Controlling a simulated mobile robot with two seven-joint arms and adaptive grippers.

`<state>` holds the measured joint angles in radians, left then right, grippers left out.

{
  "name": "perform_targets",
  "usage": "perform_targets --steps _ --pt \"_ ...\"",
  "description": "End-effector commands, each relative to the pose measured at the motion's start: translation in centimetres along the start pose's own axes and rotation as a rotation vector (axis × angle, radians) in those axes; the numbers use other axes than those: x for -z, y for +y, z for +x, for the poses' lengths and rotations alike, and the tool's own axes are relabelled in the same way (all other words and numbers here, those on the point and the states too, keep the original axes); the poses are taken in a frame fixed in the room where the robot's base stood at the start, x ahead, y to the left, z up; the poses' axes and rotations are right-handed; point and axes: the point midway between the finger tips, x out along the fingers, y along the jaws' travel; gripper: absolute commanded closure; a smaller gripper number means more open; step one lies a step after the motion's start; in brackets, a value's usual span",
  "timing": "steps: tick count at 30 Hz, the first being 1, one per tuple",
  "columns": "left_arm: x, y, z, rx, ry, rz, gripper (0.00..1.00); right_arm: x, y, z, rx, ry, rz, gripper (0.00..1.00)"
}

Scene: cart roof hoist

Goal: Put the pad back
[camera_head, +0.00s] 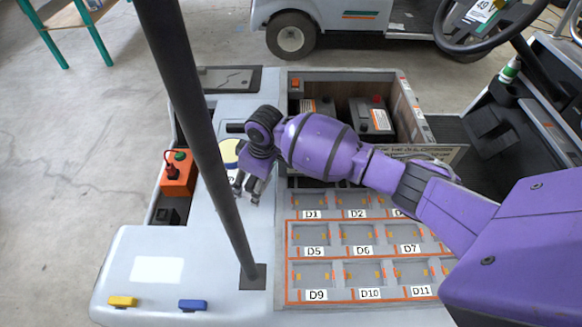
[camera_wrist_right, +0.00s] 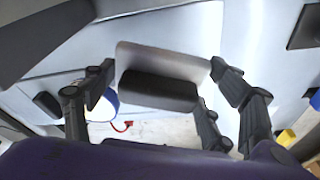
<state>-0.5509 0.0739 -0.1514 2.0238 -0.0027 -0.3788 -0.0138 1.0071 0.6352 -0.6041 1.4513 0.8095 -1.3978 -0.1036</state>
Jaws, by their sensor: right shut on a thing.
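In the wrist view a grey metal plate with a dark block on it, which looks like the pad (camera_wrist_right: 160,85), sits between the two fingers of my right gripper (camera_wrist_right: 163,76). The gripper is shut on it. In the head view my right gripper (camera_head: 247,188) points down over the pale deck, left of the labelled compartments and right of the dark post. The pad cannot be made out in the head view. My left gripper is not in view.
A dark post (camera_head: 205,140) rises from the pale deck. An orange box (camera_head: 178,175) stands at left. Labelled compartments (camera_head: 360,252) lie at centre right, with a box of batteries (camera_head: 371,118) behind. Yellow (camera_head: 123,301) and blue (camera_head: 192,305) bars lie at front left.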

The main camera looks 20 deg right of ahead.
Motion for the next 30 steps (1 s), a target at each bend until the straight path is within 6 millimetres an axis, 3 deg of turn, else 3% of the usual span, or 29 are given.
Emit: perform_targets --steps 8,15,30 --pt "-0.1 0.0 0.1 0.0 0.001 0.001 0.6 -0.6 1.4 1.4 -0.003 0.003 -0.001 0.43" --pt "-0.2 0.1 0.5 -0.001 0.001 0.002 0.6 -1.3 1.6 4.5 -0.002 0.003 -0.002 0.43" --pt "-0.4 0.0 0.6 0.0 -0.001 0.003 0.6 -1.4 1.6 5.2 -0.002 0.005 -0.001 0.43"
